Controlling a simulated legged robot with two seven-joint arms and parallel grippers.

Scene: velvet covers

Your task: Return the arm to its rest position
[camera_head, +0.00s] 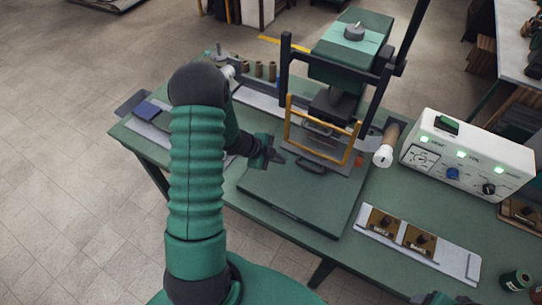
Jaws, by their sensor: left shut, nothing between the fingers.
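My left arm (196,180) rises from the bottom of the head view as a green ribbed sleeve with a dark elbow joint, and its forearm bends down to the right. My left gripper (277,156) is shut and empty, just above the left part of the green base plate (300,195) of the press. It is left of the press's orange frame (318,135) and apart from it. The arm hides part of the bench's left side.
The press (350,50) stands behind the plate on the green bench (390,190). A white control box (466,155) with lit green lamps is at right. A metal tray (418,245) holds two brass-coloured blocks. A dark green cylinder (516,280) stands at lower right. Open tiled floor lies left.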

